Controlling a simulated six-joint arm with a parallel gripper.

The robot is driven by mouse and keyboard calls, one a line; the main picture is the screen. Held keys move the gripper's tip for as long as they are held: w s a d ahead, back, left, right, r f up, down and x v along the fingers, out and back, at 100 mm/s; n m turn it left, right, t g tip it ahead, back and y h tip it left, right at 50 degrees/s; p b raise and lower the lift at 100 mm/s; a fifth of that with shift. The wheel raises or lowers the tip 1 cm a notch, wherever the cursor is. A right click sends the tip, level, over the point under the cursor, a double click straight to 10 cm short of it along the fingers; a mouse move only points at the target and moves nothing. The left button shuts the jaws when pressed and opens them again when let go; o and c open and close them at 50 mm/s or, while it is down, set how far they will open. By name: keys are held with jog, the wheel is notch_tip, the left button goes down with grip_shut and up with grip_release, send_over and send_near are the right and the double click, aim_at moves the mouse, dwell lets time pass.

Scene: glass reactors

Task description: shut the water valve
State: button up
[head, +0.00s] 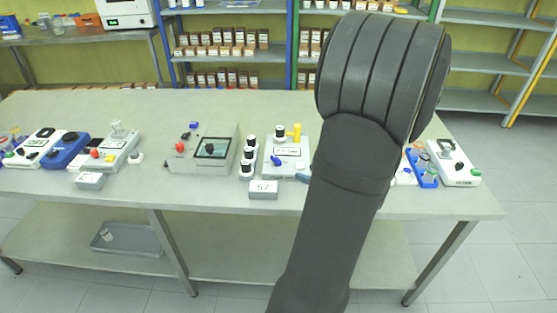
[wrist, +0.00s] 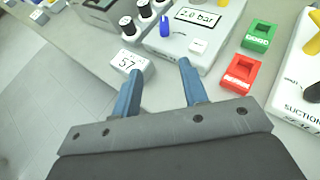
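A white box (head: 286,168) with a display stands on the bench left of my arm. It bears a small blue handle (head: 277,160) and a yellow upright part (head: 297,132). In the wrist view the box (wrist: 207,50) reads "2.0 bar", and its blue handle (wrist: 165,26) stands up near its left edge. I see no label naming the water valve, so I cannot tell surely which part it is. My gripper (wrist: 157,72) is open and empty, its blue-grey fingers apart just in front of the box.
A "57" sign (wrist: 130,63) stands just past the left finger. Several black-topped bottles (head: 247,160) stand left of the box. Right of it lie a red holder (wrist: 241,72) and a green holder (wrist: 259,37), then a "SUCTION" box (wrist: 292,97).

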send_near(277, 159)
jog(key=shift+m+t, duration=0.3)
jog(key=shift+t, duration=0.1)
jog(key=x, duration=0.9)
jog(key=shift+s+a+f, duration=0.1)
jog(key=shift+s+f, duration=0.1)
jog(key=shift+f, duration=0.1)
grip_shut()
